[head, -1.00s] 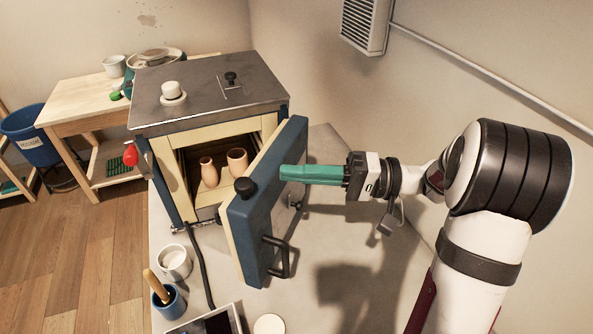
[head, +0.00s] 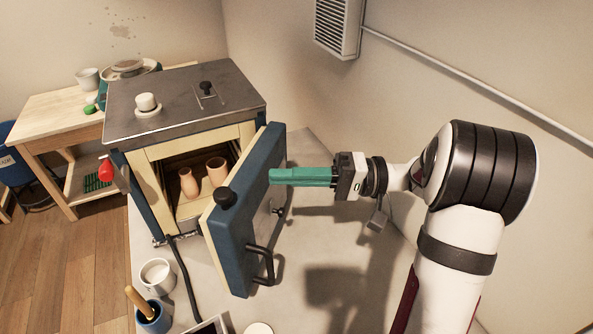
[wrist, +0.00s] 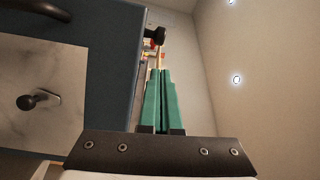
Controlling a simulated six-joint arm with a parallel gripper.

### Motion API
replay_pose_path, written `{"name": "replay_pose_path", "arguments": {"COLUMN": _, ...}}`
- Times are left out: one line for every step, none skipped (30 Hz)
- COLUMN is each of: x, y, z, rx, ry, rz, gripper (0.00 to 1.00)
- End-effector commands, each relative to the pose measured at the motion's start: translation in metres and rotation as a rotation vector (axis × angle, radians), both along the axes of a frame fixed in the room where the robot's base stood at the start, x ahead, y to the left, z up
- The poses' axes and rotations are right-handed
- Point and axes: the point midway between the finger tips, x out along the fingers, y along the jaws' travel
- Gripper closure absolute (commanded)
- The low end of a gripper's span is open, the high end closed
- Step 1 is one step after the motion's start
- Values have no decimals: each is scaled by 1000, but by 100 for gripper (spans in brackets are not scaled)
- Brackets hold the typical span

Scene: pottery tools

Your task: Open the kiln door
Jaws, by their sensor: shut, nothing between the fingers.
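The kiln (head: 185,100) stands on the table with its blue door (head: 236,245) swung part way open, showing two clay pots (head: 203,178) inside. The door has a dark bar handle (head: 265,265) low on its outer face and a black knob (head: 226,198) near its top edge. My gripper (head: 272,176), with green fingers, is shut and empty. It lies level at the door's upper right part; I cannot tell whether it touches. In the wrist view the green fingers (wrist: 162,75) are together, with the dark door (wrist: 105,65) to their left.
A white cup (head: 157,276) and a blue pot with a wooden-handled tool (head: 152,316) stand in front of the kiln. A wall vent (head: 338,25) and pipe are at the right. The tabletop right of the door is clear.

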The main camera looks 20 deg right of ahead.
Motion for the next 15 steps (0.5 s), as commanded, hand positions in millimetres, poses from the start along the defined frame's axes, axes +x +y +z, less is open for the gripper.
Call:
{"name": "replay_pose_path", "arguments": {"x": 1, "y": -14, "z": -1, "rx": 0, "ry": 0, "rz": -4, "gripper": 100}}
{"name": "replay_pose_path", "arguments": {"x": 1, "y": -22, "z": -2, "rx": 0, "ry": 0, "rz": -3, "gripper": 100}}
{"name": "replay_pose_path", "arguments": {"x": 2, "y": -33, "z": -3, "rx": 0, "ry": 0, "rz": -4, "gripper": 100}}
{"name": "replay_pose_path", "arguments": {"x": 2, "y": -40, "z": -3, "rx": -1, "ry": 1, "rz": -3, "gripper": 100}}
{"name": "replay_pose_path", "arguments": {"x": 3, "y": -48, "z": -3, "rx": 0, "ry": 1, "rz": -3, "gripper": 100}}
{"name": "replay_pose_path", "arguments": {"x": 3, "y": -57, "z": -4, "rx": 0, "ry": 1, "rz": -3, "gripper": 100}}
{"name": "replay_pose_path", "arguments": {"x": 3, "y": -62, "z": -4, "rx": 0, "ry": 0, "rz": -3, "gripper": 100}}
{"name": "replay_pose_path", "arguments": {"x": 3, "y": -68, "z": -4, "rx": -2, "ry": 1, "rz": -1, "gripper": 100}}
{"name": "replay_pose_path", "arguments": {"x": 4, "y": -73, "z": -4, "rx": 0, "ry": 1, "rz": -1, "gripper": 100}}
{"name": "replay_pose_path", "arguments": {"x": 4, "y": -77, "z": -4, "rx": -1, "ry": 0, "rz": -1, "gripper": 100}}
{"name": "replay_pose_path", "arguments": {"x": 4, "y": -79, "z": -4, "rx": -1, "ry": 0, "rz": -1, "gripper": 100}}
{"name": "replay_pose_path", "arguments": {"x": 4, "y": -81, "z": -5, "rx": -1, "ry": 1, "rz": 0, "gripper": 100}}
{"name": "replay_pose_path", "arguments": {"x": 4, "y": -82, "z": -5, "rx": -1, "ry": 1, "rz": 0, "gripper": 100}}
{"name": "replay_pose_path", "arguments": {"x": 4, "y": -83, "z": -5, "rx": -1, "ry": 1, "rz": 0, "gripper": 100}}
{"name": "replay_pose_path", "arguments": {"x": 4, "y": -82, "z": -5, "rx": -6, "ry": -1, "rz": 4, "gripper": 100}}
